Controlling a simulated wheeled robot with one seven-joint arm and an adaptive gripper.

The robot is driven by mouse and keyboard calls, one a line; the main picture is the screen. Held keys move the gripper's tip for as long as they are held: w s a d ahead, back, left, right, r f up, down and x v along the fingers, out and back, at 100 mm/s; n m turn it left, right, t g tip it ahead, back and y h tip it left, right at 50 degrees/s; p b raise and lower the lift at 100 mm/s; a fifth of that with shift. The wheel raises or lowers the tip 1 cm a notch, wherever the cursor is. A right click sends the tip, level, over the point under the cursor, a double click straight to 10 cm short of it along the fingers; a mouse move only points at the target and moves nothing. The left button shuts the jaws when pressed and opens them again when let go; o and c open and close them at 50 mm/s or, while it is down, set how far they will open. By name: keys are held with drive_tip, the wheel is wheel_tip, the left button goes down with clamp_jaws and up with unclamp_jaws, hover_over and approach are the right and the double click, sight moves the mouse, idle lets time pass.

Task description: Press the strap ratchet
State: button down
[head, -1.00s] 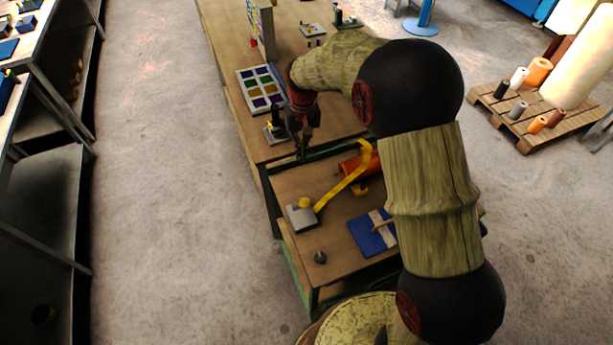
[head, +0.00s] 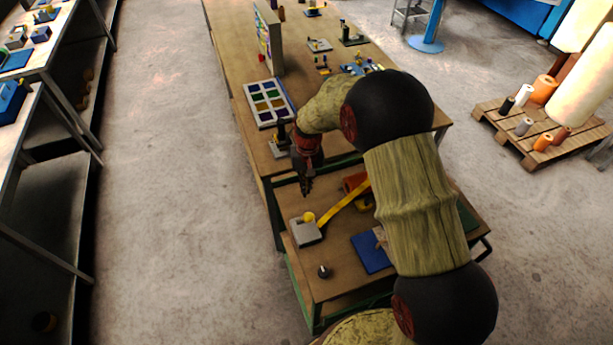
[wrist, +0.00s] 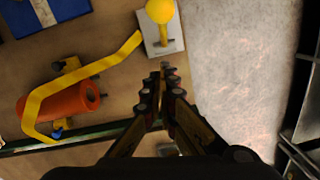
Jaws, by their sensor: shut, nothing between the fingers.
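The strap ratchet is a grey block (head: 306,231) with a yellow round knob (head: 308,217) on it, near the left edge of the low wooden cart top. A yellow strap (head: 344,206) runs from it to an orange-red roll (wrist: 62,101). In the wrist view the grey block (wrist: 161,40) and the yellow knob (wrist: 160,10) lie just beyond my fingertips. My gripper (head: 307,191) points down, shut and empty, above the cart on the far side of the block. In the wrist view its fingertips (wrist: 165,70) meet near the block's edge; whether they touch it cannot be told.
A blue pad (head: 369,254) and a small dark knob (head: 324,271) are on the cart (head: 345,285). A longer table (head: 232,60) behind holds a tray of coloured squares (head: 268,103) and small fixtures. Open floor is at left; a pallet (head: 535,148) stands at right.

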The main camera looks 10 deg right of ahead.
sight(306, 219)
drive_tip(key=shift+s+f+p, duration=0.1)
drive_tip(key=shift+s+f, duration=0.15)
drive_tip(key=shift+s, duration=0.4)
drive_tip(key=shift+s+f+p, duration=0.15)
drive_tip(key=shift+s+f, duration=0.05)
drive_tip(key=shift+s, duration=0.4)
drive_tip(key=shift+s+f+p, duration=0.1)
drive_tip(key=shift+s+f, duration=0.15)
drive_tip(key=shift+s, duration=0.4)
drive_tip(key=shift+s, duration=0.1)
drive_tip(key=shift+f, duration=0.1)
